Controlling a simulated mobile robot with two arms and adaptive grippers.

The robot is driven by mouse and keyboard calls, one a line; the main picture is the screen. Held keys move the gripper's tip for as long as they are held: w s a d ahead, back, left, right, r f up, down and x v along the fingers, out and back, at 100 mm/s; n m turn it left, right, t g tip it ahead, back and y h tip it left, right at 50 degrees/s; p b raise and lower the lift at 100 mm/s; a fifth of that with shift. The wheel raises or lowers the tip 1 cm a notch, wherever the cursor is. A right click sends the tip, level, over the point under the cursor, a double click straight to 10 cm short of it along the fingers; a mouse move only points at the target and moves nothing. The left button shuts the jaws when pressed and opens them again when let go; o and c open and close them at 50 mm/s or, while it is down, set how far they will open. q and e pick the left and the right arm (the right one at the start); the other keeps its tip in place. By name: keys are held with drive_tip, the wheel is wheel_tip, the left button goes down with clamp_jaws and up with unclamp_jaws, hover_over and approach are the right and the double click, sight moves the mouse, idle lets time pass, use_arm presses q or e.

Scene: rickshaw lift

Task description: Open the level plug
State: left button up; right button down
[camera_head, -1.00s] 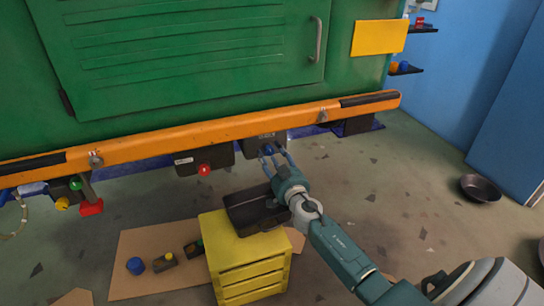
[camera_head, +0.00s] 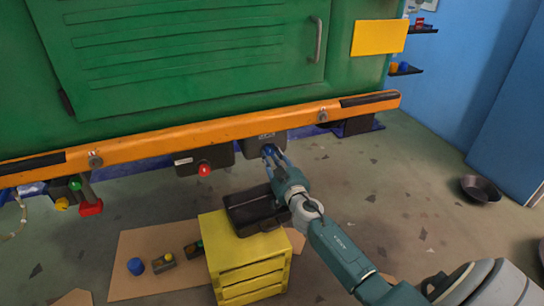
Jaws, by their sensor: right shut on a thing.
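A dark box (camera_head: 266,143) hangs under the orange bumper of the green vehicle, with a blue plug (camera_head: 269,151) on its lower front. My right gripper (camera_head: 271,155) reaches up from the lower right and is shut on the blue plug, its fingers around it and partly hiding it. To the left, another dark box (camera_head: 203,157) carries a red knob (camera_head: 204,170) at its bottom. My left gripper is not in view.
A yellow drawer stand (camera_head: 248,262) with a black tray (camera_head: 251,213) on top stands below my right arm. Cardboard (camera_head: 135,245) with small parts lies left of it. A dark bowl (camera_head: 480,188) is on the floor at right.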

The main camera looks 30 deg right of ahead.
drive_tip(key=shift+f+n, duration=0.15)
drive_tip(key=shift+n, duration=1.65)
drive_tip(key=n, duration=0.8)
drive_tip(key=shift+b, duration=0.3)
drive_tip(key=n, duration=0.4)
drive_tip(key=shift+n, duration=0.3)
drive_tip(key=n, duration=0.2)
drive_tip(key=shift+n, duration=0.4)
drive_tip(key=n, duration=0.3)
drive_tip(key=shift+n, duration=0.3)
drive_tip(key=shift+n+p, duration=0.3)
drive_tip(key=shift+n, duration=2.1)
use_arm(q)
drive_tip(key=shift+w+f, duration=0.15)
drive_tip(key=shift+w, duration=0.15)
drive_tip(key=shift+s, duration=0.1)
